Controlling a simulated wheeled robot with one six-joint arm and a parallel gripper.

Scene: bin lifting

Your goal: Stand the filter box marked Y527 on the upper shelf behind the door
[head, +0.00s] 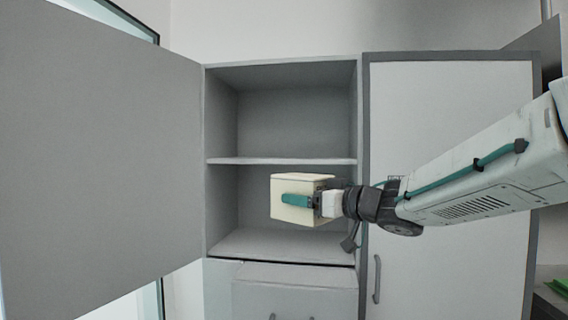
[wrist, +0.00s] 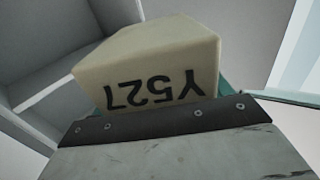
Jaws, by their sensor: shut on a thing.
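The filter box (head: 299,184) is a cream block held in front of the lower compartment of the open cabinet in the head view. In the wrist view the box (wrist: 150,55) shows the mark Y527, upside down in the picture. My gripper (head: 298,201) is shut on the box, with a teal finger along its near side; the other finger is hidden. The upper shelf (head: 281,161) is a light board just above the box, and the compartment over it is empty. The door (head: 100,150) stands wide open on the left.
The lower compartment floor (head: 285,244) is bare. A closed door (head: 450,120) with a handle lies to the right, partly behind my arm. A drawer front (head: 295,290) is below. A green item (head: 558,286) lies at the far right.

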